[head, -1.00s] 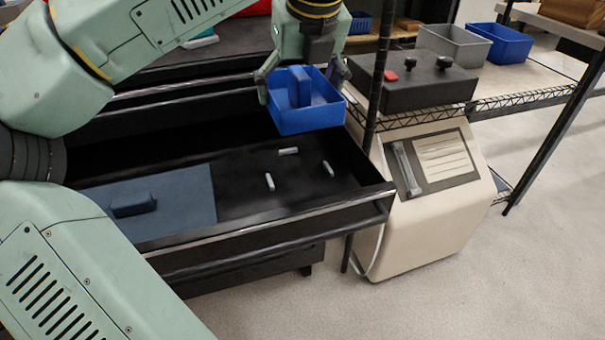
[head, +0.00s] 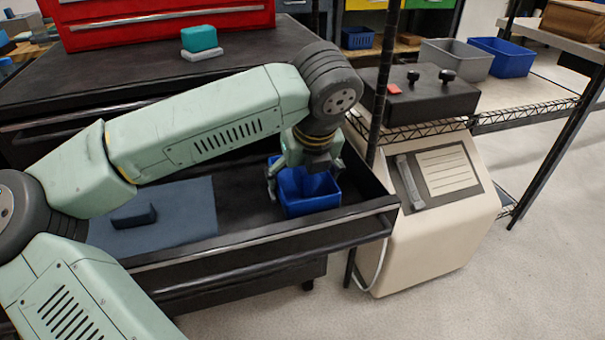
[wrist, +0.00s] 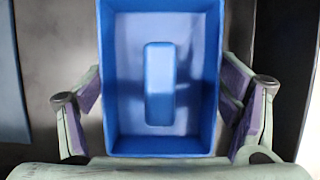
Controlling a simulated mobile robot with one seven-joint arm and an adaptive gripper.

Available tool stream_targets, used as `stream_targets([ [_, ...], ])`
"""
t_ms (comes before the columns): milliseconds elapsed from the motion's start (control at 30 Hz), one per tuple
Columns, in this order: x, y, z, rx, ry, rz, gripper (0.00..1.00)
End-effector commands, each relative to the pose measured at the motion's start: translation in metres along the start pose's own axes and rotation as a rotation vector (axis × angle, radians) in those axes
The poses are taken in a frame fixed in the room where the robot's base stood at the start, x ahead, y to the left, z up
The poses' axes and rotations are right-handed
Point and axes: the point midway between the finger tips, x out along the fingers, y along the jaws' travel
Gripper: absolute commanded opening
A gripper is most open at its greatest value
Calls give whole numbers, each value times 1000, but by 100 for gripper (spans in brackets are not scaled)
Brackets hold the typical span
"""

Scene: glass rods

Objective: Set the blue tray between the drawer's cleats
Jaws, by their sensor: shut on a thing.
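The blue tray (head: 312,206) is an open box with a raised block in its middle. My gripper (head: 304,178) is shut on it, with the fingers against its outer side walls. In the head view the tray is low inside the open black drawer (head: 237,185), at the right end near the front wall. I cannot tell whether it touches the drawer floor. In the wrist view the tray (wrist: 207,75) looks square to my gripper, with a purple-padded finger on each side. The cleats are not visible now; the tray and my gripper cover that area.
A blue-grey mat (head: 185,220) with a dark block (head: 134,216) lies in the drawer's left part. A teal block on a white base (head: 201,41) sits on the bench top. A beige machine (head: 440,220) and a dark shelf post (head: 381,85) stand close right of the drawer.

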Motion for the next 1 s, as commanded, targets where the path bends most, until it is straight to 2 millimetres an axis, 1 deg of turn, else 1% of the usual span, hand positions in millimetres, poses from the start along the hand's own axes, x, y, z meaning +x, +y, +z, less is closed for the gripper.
stream_targets([
  [133,-1,0,0,0,-1,0,43],
  [367,4,0,-2,0,-1,0,43],
  [400,3,0,-1,0,0,0,85],
  [633,3,0,-1,0,0,0,100],
  [1000,0,0,0,0,0,0,100],
])
